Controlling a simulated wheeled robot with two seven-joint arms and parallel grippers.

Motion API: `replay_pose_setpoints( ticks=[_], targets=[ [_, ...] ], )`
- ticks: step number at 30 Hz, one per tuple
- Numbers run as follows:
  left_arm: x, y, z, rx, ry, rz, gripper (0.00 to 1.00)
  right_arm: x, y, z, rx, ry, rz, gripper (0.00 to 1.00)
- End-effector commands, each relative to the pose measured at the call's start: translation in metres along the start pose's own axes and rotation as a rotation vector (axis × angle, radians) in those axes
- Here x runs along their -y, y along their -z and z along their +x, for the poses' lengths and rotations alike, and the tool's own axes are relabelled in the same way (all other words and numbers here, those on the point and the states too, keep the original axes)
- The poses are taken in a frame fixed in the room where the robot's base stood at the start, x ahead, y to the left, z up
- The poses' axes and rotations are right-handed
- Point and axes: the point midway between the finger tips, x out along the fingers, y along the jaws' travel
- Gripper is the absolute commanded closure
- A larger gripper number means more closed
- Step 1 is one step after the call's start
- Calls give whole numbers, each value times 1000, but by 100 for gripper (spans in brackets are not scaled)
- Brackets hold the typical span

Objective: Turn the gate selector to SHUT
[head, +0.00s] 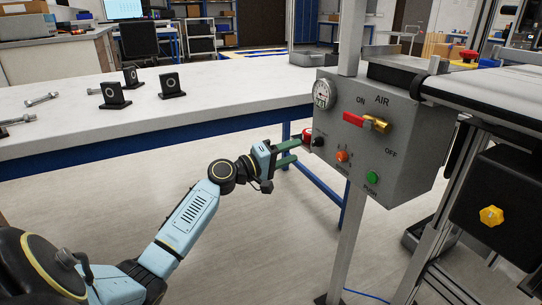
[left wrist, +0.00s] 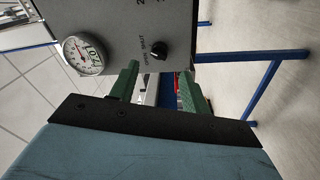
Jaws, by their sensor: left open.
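The gate selector is a small black knob (head: 318,141) on the front of the grey control box (head: 390,160), at its lower left. It also shows in the left wrist view (left wrist: 158,50) beside small OPEN and SHUT lettering; its exact pointing is too small to tell. My left gripper (head: 300,149) is open, with two green fingers extended toward the box. In the left wrist view its fingertips (left wrist: 159,72) stand apart on either side of the knob's line, with the knob beyond them and nothing held. My right gripper is not in view.
The box also carries a pressure gauge (head: 323,94), a red-handled air valve (head: 367,121), an orange control (head: 342,155) and a green button (head: 372,177). A red part (head: 307,133) shows near the fingertips. A white workbench (head: 220,105) stands behind; a conveyor (head: 490,90) is at right.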

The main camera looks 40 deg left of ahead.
Motion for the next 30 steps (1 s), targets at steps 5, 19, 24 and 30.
replay_pose_setpoints(
  ticks=[5, 19, 24, 30],
  targets=[
    [0, -1, -35, 1, 4, -1, 53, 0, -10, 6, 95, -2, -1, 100],
    [0, -1, -65, 1, 0, 0, 53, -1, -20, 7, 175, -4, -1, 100],
    [0, -1, -65, 1, 0, 0, 53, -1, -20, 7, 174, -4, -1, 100],
    [0, -1, -65, 1, 1, 0, 53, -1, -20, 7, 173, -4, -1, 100]
  ],
)
